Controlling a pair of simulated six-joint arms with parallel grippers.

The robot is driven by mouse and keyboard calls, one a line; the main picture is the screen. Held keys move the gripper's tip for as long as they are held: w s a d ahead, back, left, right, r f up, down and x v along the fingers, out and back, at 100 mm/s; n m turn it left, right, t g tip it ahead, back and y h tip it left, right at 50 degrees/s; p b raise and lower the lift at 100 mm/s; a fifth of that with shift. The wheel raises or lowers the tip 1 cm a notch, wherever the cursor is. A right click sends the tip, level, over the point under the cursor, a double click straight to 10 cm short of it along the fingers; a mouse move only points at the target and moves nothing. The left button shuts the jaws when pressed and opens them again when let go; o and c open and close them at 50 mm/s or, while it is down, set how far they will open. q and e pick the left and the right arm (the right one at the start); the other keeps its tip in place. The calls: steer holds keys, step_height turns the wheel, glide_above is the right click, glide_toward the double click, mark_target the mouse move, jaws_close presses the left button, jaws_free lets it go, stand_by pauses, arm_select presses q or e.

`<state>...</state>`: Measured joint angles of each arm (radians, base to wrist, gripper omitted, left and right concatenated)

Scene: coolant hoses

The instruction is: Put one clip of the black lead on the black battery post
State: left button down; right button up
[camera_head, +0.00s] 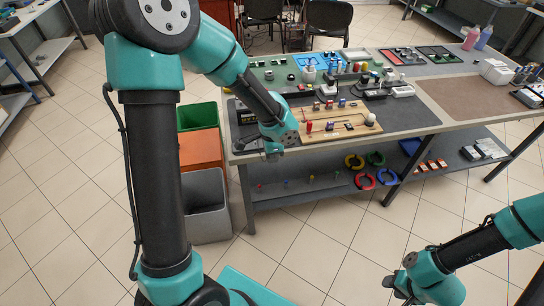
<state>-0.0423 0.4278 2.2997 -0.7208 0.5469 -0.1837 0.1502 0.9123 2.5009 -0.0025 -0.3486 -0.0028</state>
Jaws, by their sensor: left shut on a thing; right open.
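My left gripper (272,156) points down at the front left edge of the workbench (410,122). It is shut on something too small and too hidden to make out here. A dark box with yellow lettering (246,116), which looks like the battery, stands just left of my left forearm and is partly hidden by it. Its posts and the black lead cannot be made out clearly. My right gripper (394,288) is open and empty, low at the bottom right over the tiled floor, well away from the bench.
A tan board (340,128) with small coloured parts lies right of my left gripper. Green, orange and grey bins (207,200) stand left of the bench. A brown mat (488,94) is clear.

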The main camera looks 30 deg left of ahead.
arm_select(q)
steer(key=shift+r, duration=0.55)
